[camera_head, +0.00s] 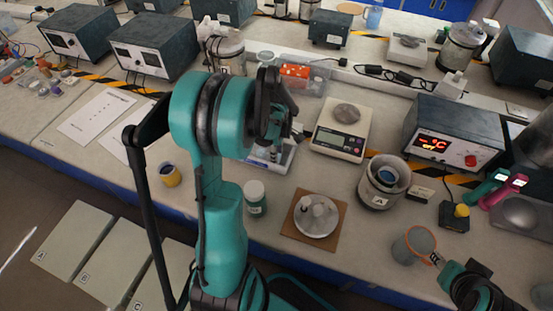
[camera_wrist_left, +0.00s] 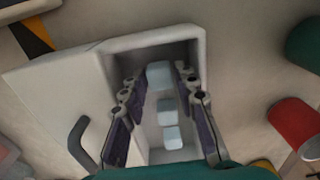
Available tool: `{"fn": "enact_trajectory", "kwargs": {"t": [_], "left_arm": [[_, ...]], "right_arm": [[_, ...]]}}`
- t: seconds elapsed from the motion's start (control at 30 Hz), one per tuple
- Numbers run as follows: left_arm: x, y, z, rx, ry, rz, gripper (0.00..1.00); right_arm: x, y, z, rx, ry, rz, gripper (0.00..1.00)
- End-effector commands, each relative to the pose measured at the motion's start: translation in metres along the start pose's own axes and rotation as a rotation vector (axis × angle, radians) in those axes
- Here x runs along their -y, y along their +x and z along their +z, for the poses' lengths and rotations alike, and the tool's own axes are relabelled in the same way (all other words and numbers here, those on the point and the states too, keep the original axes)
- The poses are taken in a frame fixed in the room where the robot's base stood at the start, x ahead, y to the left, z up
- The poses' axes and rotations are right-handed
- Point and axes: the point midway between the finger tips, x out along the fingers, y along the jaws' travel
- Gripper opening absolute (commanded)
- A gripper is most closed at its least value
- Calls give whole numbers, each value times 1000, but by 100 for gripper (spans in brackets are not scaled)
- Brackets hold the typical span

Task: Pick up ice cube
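Three pale ice cubes lie in a row inside a white open box (camera_wrist_left: 140,42) in the left wrist view: a far ice cube (camera_wrist_left: 159,74), a middle ice cube (camera_wrist_left: 167,105) and a near ice cube (camera_wrist_left: 173,138). My left gripper (camera_wrist_left: 157,80) is open, its fingers reaching over or into the box, one on each side of the row. In the head view my left gripper (camera_head: 281,128) is above the white box (camera_head: 268,163) and hides much of it. The cubes are not visible there. My right gripper (camera_head: 440,263) shows only partly at lower right.
A scale (camera_head: 341,142) with a grey lump stands right of the box. A temperature unit (camera_head: 455,130) is farther right.

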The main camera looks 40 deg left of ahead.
Motion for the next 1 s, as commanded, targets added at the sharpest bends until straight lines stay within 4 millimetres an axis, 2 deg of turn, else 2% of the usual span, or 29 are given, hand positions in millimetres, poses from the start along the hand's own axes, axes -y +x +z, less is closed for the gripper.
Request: {"fn": "enact_trajectory", "kwargs": {"t": [0.07, 0.13, 0.57, 0.73, 0.87, 1.0], "left_arm": [[0, -1, 0, 0, 0, 0, 27], [0, -1, 0, 0, 0, 0, 8], [0, -5, 0, 0, 0, 0, 8], [0, -24, 0, 0, 0, 0, 8], [0, -49, 1, 0, 1, 0, 8], [-1, -66, 36, 0, 7, 0, 8]], "right_arm": [[0, -1, 0, 0, 0, 0, 40], [0, -1, -1, 0, 0, 0, 40], [0, -3, -2, 0, 0, 0, 40], [0, -11, -8, 0, 0, 0, 40], [0, -21, -15, 0, 0, 0, 40], [0, -29, -20, 0, 0, 0, 40]]}}
